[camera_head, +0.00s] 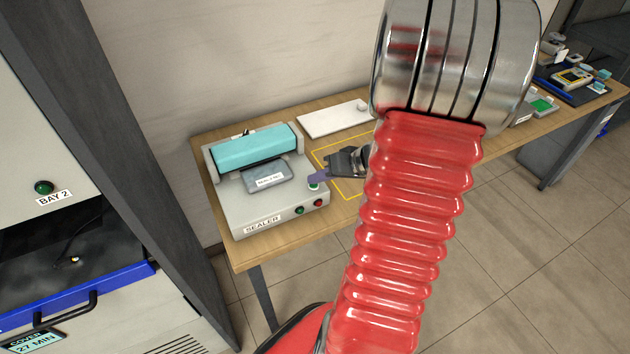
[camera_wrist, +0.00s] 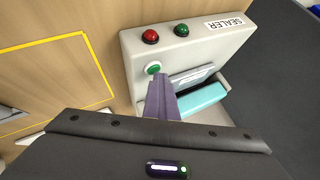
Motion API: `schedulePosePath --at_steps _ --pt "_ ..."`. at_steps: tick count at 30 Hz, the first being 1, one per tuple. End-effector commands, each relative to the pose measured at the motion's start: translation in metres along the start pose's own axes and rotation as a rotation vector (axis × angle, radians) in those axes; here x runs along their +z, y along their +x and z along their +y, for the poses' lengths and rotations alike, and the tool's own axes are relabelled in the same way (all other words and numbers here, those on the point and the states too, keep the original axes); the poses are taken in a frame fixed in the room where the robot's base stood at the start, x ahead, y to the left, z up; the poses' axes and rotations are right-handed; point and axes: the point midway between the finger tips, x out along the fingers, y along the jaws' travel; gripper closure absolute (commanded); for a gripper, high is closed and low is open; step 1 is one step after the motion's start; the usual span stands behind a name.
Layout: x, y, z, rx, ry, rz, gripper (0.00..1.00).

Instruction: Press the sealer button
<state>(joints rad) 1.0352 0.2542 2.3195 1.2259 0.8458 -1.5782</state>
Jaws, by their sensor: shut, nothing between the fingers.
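The sealer (camera_head: 240,205) is a light grey box with a turquoise bar (camera_head: 255,147) on top, standing on the wooden table's left end. Its white-ringed green button (camera_head: 314,186) is on the top near the right corner; it also shows in the wrist view (camera_wrist: 153,68). My gripper (camera_head: 314,178) is shut and empty, its purple fingertips right at this button. In the wrist view, the fingertips (camera_wrist: 158,80) appear just beside the button's edge; I cannot tell whether they touch it. A red lamp (camera_wrist: 150,36) and a green lamp (camera_wrist: 181,30) are on the sealer's front.
A labelled grey pouch (camera_head: 267,177) lies on the sealer before the bar. A yellow outlined square (camera_head: 345,190) marks the table to the right. A white panel (camera_head: 333,119) lies behind. A grey cabinet with a blue-edged drawer (camera_head: 85,292) stands at left. My red arm hides the middle table.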

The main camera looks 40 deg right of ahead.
Motion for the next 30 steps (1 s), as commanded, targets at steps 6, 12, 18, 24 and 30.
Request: schedulePosePath --at_steps 6,12,18,24,30 --pt "0.003 0.002 0.001 0.001 0.003 -0.007 1.0" --pt "0.0 -0.002 -0.003 0.001 0.003 -0.006 1.0" --pt "-0.001 -0.004 -0.004 0.0 0.003 -0.005 1.0" --pt "-0.002 -0.005 -0.004 0.0 0.002 -0.004 1.0" --pt "-0.009 -0.013 -0.01 0.0 0.0 -0.002 1.0"
